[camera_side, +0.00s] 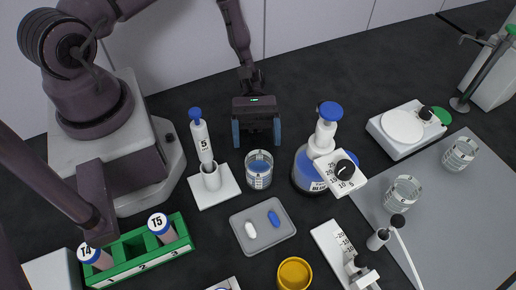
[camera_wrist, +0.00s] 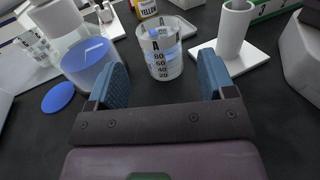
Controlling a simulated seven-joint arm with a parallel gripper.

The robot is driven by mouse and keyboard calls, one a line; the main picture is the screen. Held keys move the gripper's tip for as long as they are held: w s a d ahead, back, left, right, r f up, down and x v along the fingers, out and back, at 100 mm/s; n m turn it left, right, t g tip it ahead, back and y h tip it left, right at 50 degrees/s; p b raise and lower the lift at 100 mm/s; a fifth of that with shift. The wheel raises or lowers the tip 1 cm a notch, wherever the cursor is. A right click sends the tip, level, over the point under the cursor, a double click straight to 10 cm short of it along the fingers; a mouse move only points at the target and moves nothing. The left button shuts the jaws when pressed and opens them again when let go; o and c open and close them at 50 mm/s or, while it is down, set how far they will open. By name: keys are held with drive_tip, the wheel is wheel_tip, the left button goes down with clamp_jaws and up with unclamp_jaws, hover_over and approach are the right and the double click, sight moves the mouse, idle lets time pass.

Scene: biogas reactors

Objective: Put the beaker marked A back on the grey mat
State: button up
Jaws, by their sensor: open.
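The beaker marked A (camera_wrist: 160,50) is clear glass with black graduations, and it stands upright on the dark table. In the side view a beaker with blue in it (camera_side: 259,172) stands just in front of my gripper (camera_side: 257,136); its letter is not readable there. In the wrist view my gripper (camera_wrist: 163,78) is open, with its blue fingers apart and the beaker beyond and between them. The fingers are not seen touching it. The grey mat (camera_side: 450,225) lies at the right of the side view, well away from this beaker.
Two clear beakers (camera_side: 460,153) (camera_side: 403,193) stand on the mat. A blue bottle with a dispenser (camera_side: 315,165) is close right of the beaker, and a white pipette stand (camera_side: 211,188) is close left. A grey tray (camera_side: 262,243) with two capsules lies in front.

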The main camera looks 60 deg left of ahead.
drive_tip(key=shift+v, duration=1.1)
drive_tip(key=shift+w+a+r, duration=0.1)
drive_tip(key=shift+r, duration=0.15)
drive_tip(key=s+a+r+m+t+y, duration=0.2)
drive_tip(key=r+m+t+y, duration=0.2)
drive_tip(key=r, duration=0.6)
drive_tip(key=s+a+r+m+t+y, duration=0.2)
drive_tip(key=r+m+t+y, duration=0.1)
drive_tip(key=r+y, duration=0.4)
drive_tip(key=s+a+r+m+t+y, duration=0.2)
drive_tip(key=r+m+t+y, duration=0.2)
drive_tip(key=r, duration=0.9)
drive_tip(key=shift+s+r+m+t+y, duration=0.35)
drive_tip(key=shift+m+y, duration=0.35)
drive_tip(key=shift+m, duration=0.4)
drive_tip(key=shift+o, duration=0.5)
drive_tip(key=shift+s+a+r+t, duration=0.15)
drive_tip(key=shift+s+r+t, duration=0.2)
drive_tip(key=shift+s, duration=0.1)
